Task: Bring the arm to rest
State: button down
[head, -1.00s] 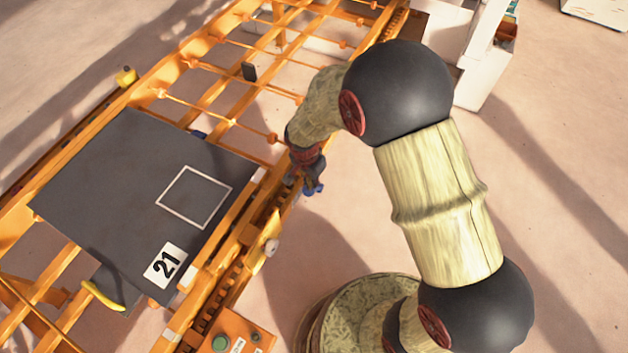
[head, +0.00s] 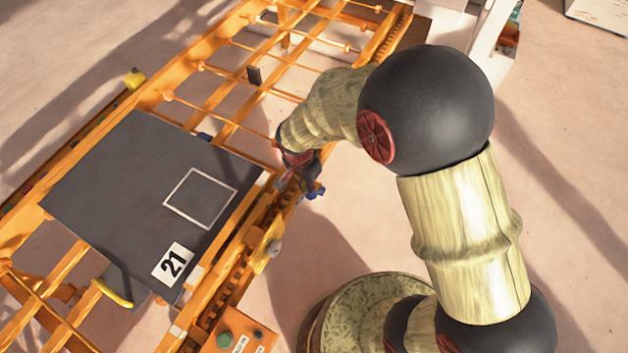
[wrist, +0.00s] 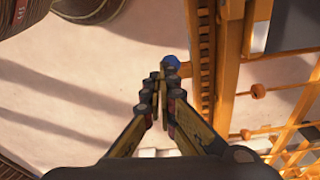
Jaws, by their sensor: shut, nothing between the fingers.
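My gripper (wrist: 161,95) points down in the wrist view, its two fingers together and nothing between them. In the head view my gripper (head: 306,188) is small and partly hidden by my wrist, beside the right rail of the orange frame (head: 262,205). A blue knob (wrist: 170,63) shows just beyond the fingertips in the wrist view; I cannot tell whether they touch it. My arm is bent, its elbow raised to the right of the frame.
A dark plate (head: 120,170) with a white square outline and a label "21" lies on the frame. A control box (head: 240,335) with a green button stands at the bottom. A white structure (head: 480,50) is at the upper right. Bare floor (head: 580,200) lies to the right.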

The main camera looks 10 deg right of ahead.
jog(key=shift+s+a+r, duration=0.1)
dwell(0.6)
jog(key=s+d+r+n+t, duration=0.1)
jog(key=s+d+r+n, duration=0.2)
jog(key=r, duration=0.7)
jog(key=s+d+r+n+t, duration=0.2)
jog(key=s+d+r, duration=0.4)
jog(key=r, duration=0.4)
jog(key=s+d+r+n+t+y, duration=0.1)
jog(key=s+d+r+n, duration=0.3)
jog(key=s+r, duration=0.3)
notch_tip(320, 180, up, 4)
jog(key=shift+d+f+t, duration=0.1)
jog(key=shift+d+t, duration=0.2)
jog(key=shift+d, duration=0.25)
jog(key=shift+s+a, duration=0.1)
jog(key=shift+s, duration=0.05)
